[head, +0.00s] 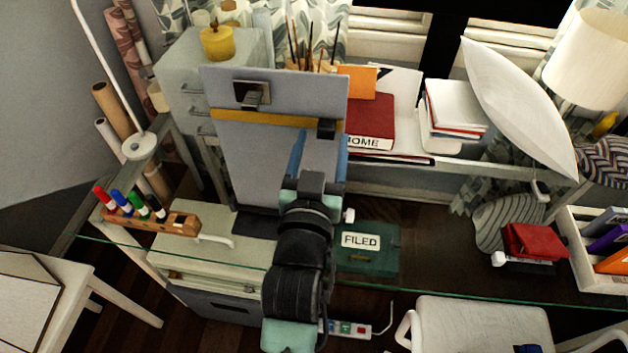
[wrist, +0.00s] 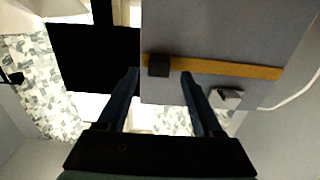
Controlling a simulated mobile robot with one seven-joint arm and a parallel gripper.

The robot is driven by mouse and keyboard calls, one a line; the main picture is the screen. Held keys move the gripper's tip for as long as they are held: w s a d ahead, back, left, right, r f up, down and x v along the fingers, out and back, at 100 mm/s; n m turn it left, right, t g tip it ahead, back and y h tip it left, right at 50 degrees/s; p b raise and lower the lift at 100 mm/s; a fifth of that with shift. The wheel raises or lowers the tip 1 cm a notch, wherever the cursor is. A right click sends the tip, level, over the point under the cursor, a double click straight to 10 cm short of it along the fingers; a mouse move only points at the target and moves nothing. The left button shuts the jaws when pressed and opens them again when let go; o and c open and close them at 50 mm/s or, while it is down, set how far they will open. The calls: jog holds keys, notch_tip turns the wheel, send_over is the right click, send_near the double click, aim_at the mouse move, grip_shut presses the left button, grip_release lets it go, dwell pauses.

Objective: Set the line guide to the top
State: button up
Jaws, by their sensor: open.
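The line guide (head: 270,119) looks like a yellow-orange strip running across a grey upright board (head: 240,160), below the board's top edge. A black block (head: 326,128) sits at the strip's right end. In the wrist view, turned over, the strip (wrist: 220,68) crosses the board and the black block (wrist: 158,65) is at its left end. My gripper (head: 319,152) is at the board's right side, just below the block. In the wrist view my gripper (wrist: 160,75) is open and empty, with the block between the fingertips in the picture. I cannot tell whether they touch it.
A dark clip with a pale plate (head: 252,93) is on the board above the strip. Books (head: 370,122) and a brush holder stand behind and right. A glass edge crosses the foreground.

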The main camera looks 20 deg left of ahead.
jog(key=b+v, duration=0.1)
jog(key=v, duration=0.9)
jog(key=shift+s+b, duration=0.25)
jog(key=shift+b, duration=0.1)
jog(key=shift+r, duration=0.1)
jog(key=w+d+r+m+t+h+p, duration=0.15)
jog(key=d+r+t, duration=0.3)
jog(key=r, duration=1.05)
jog(key=w+d+r+m+t+h, duration=0.1)
jog(key=w+d+r+t, duration=0.3)
jog(key=r, duration=1.1)
jog(key=s+d+r+h, duration=0.1)
jog(key=s+d+r, duration=0.1)
jog(key=r, duration=0.4)
jog(key=s+d+r+t+h, duration=0.1)
jog(key=s+d+r, duration=0.1)
jog(key=s+r, duration=0.2)
jog(key=shift+d+r+m, duration=0.3)
jog(key=shift+r+m, duration=0.05)
jog(key=shift+r, duration=0.55)
jog(key=shift+t+h, duration=0.25)
